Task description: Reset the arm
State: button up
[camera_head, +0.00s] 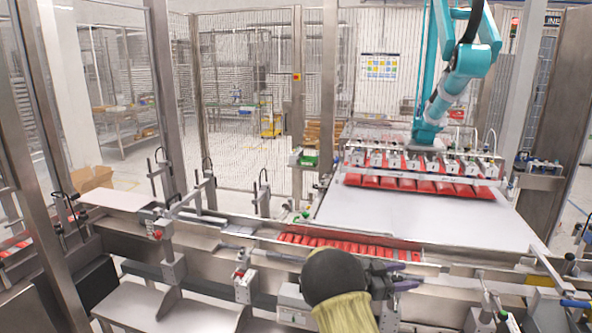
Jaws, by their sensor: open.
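My arm rises from the bottom edge of the head view, with a yellowish link and a round black joint. My gripper (408,276) is at its end, pointing right, with two dark purple-grey fingers spread apart and nothing seen between them. The black joint hides part of the machine's front.
A teal robot arm (462,70) holds a vacuum picker head (420,163) above more red packs (425,185) and a white table (425,218). The steel conveyor frame (205,262) spans the front. Posts and wire fencing stand behind. A cardboard box (92,179) is at left.

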jog(key=s+a+f+n+t+y+b, duration=0.25)
jog(key=s+a+n+t+y, duration=0.35)
jog(key=a+n+y, duration=0.65)
jog(key=s+f+n+g+y+b, duration=0.1)
jog(key=s+f+n+g+y, duration=0.1)
jog(key=s, duration=1)
jog(key=s+f+n+g+y+b, duration=0.1)
jog(key=s+f+n+g+y, duration=0.1)
jog(key=s, duration=0.9)
jog(key=shift+s+a+f+g, duration=0.4)
jog(key=shift+f+g, duration=0.25)
jog(key=shift+g, duration=0.55)
jog(key=shift+w+y, duration=0.15)
jog(key=shift+y, duration=0.1)
